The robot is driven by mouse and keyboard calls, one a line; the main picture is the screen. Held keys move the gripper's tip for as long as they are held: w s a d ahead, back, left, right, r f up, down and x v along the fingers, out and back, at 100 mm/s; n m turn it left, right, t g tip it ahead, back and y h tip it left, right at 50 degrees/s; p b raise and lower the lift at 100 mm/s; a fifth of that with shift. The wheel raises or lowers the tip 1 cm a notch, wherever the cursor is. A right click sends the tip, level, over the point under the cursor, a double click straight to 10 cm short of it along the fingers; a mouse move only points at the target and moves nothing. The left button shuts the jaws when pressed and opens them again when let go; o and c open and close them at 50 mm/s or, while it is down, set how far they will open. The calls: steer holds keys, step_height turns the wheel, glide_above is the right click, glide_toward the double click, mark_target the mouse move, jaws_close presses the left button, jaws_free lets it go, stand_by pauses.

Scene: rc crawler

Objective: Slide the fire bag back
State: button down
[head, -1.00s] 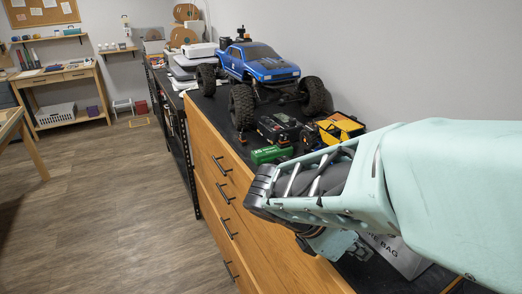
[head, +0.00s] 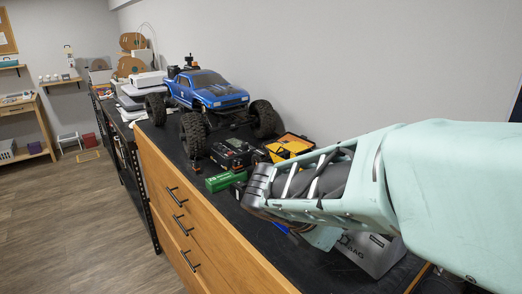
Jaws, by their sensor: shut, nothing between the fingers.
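The fire bag (head: 374,262) is a light grey bag with dark lettering ending in "BAG", on the black worktop at the lower right. My arm hides its upper and right parts. My gripper (head: 343,240) is small and partly hidden below my mint-green forearm, by the left side of the bag. It is shut and holds nothing. I cannot tell whether it touches the bag.
A blue RC crawler (head: 210,92) stands farther back on the worktop. In front of it are a black charger (head: 232,152), a green battery pack (head: 226,181) and a yellow-and-black case (head: 290,147). A wall runs behind; the wooden front edge is on the left.

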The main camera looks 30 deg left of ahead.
steer(key=w+d+p, duration=0.2)
steer(key=w+d, duration=0.1)
steer(key=w, duration=0.4)
steer(key=w+d+p, duration=0.2)
steer(key=w+d, duration=0.2)
steer(key=w, duration=0.3)
steer(key=w+d+p, duration=0.2)
steer(key=w+d, duration=0.2)
steer(key=w, duration=0.3)
steer(key=shift+w+d, duration=0.1)
steer(key=shift+w, duration=0.1)
steer(key=shift+s, duration=0.15)
